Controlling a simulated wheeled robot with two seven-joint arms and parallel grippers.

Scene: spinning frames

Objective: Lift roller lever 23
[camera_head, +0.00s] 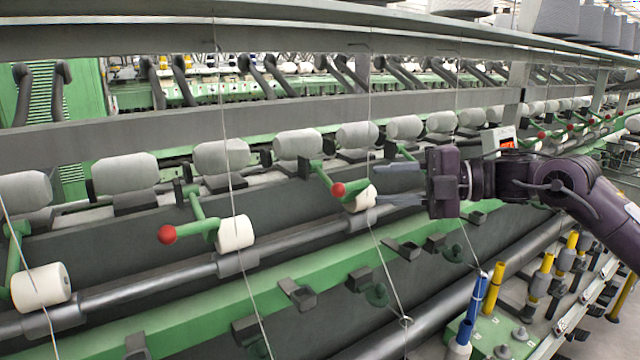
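Several green roller levers with red ball knobs and white rollers line the spinning frame. The nearest to my gripper is a lever (322,172) with a red knob (338,190) and a white roller (362,199). Another lever (197,208) with a red knob (167,234) and white roller (236,233) is further left. I cannot read any number, so I cannot tell which is lever 23. My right gripper (378,183) comes in from the right with its two fingers apart and nothing between them that I can make out. Its fingertips are just right of the near red knob. My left gripper is out of view.
Thin yarns (224,110) hang down across the view. A row of grey rollers (222,157) runs behind the levers, with a long metal rod (150,288) below. Blue and yellow bobbins (497,288) stand at the lower right.

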